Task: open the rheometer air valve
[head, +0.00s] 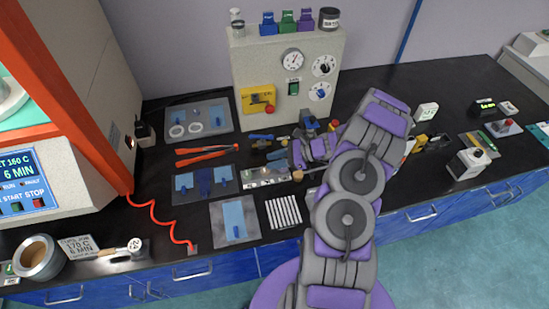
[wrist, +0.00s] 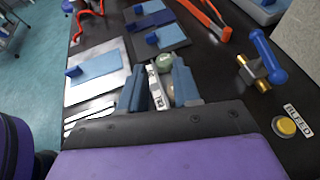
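A valve with a blue lever (wrist: 268,58) and brass fittings (wrist: 243,63) sits on the black bench at the right of the wrist view. My gripper (wrist: 160,82) points down over the bench to the left of the valve, fingers apart, and does not touch the lever. Past the gap between the fingers lie a white labelled strip and a green round piece.
A yellow button (wrist: 287,126) beside a BLEED label (wrist: 297,120) is near the valve. The gauge panel (head: 322,47) stands behind. Red-orange tongs (head: 205,154) and grey trays with blue sheets (head: 234,221) lie to the left. The rheometer (head: 70,110) stands far left.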

